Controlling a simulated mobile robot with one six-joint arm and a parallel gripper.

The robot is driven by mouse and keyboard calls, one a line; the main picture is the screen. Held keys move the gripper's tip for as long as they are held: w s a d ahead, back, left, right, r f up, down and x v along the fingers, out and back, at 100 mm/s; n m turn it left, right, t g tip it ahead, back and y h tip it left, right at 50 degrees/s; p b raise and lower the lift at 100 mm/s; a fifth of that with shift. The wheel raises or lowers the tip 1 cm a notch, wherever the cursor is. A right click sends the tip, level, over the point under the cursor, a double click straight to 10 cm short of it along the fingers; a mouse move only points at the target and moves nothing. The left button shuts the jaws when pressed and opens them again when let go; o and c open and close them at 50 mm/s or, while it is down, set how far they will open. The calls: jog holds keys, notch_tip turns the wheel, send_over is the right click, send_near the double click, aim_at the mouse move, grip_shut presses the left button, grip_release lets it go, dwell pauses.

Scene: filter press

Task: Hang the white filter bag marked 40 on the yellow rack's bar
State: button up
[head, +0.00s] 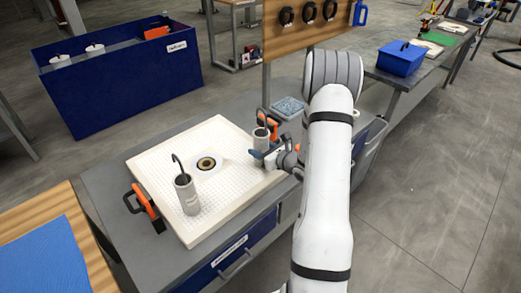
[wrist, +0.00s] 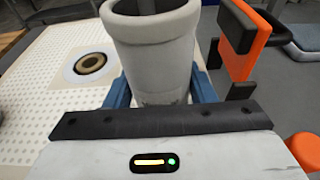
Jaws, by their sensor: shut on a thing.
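A white cylindrical filter bag (head: 260,141) with a dark hook stands upright at the right corner of the white perforated plate. My gripper (head: 266,155) is shut on it, and in the wrist view its blue fingers (wrist: 160,97) sit on both sides of the bag (wrist: 153,50). A second whitish bag (head: 188,197) with a hook stands upright on the plate (head: 222,130), left of a round hole (head: 206,164). I cannot read the number 40 on either bag. The yellow rack and its bar are not visible.
Orange-and-black clamps stand at the plate's left edge (head: 145,206) and beside the held bag (wrist: 250,45). A dark blue bin (head: 120,90) with white cylinders stands behind. A pegboard (head: 285,40) with black rings rises behind. A blue box (head: 400,60) sits on the right bench.

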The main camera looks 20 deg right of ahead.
aim_at(267, 141)
jog(key=shift+r+p, duration=1.15)
jog(key=shift+r, duration=1.4)
jog(key=shift+f, duration=0.1)
